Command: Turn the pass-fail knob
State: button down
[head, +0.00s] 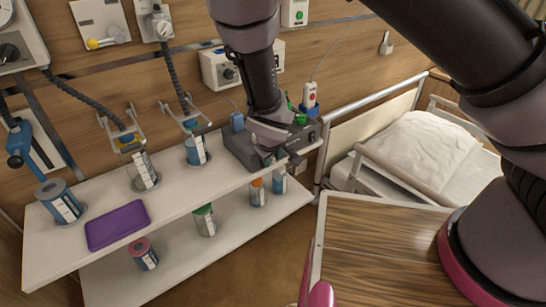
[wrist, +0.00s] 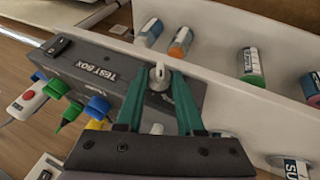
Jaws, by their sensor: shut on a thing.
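The grey test box (head: 238,152) sits at the right end of the upper white shelf in the head view. In the wrist view the box (wrist: 100,62) shows its "TEST BOX" lettering. A small pale knob (wrist: 158,76) is on the box, between the tips of my teal fingers. My gripper (wrist: 158,84) is shut on this knob; it also shows in the head view (head: 277,152), pointing down at the box's right front. My arm and gripper hide part of the box in the head view. Any pass or fail marking is too small to read.
Several coloured plugs, including a blue one (wrist: 98,107), stick out of the box. A white-and-red handset (head: 309,95) is behind it. Labelled jars stand on the upper and lower shelves (head: 180,205). A purple tray (head: 117,224) lies left. A bed (head: 415,150) stands right.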

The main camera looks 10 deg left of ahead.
jog(key=t+h, duration=0.2)
jog(key=n+t, duration=0.1)
jog(key=shift+s+a+f+t+h, duration=0.25)
jog(key=shift+s+a+t+h, duration=0.05)
jog(key=shift+h, duration=0.1)
dwell(0.4)
jog(key=c, duration=0.5)
grip_release()
jog(key=shift+c, duration=0.2)
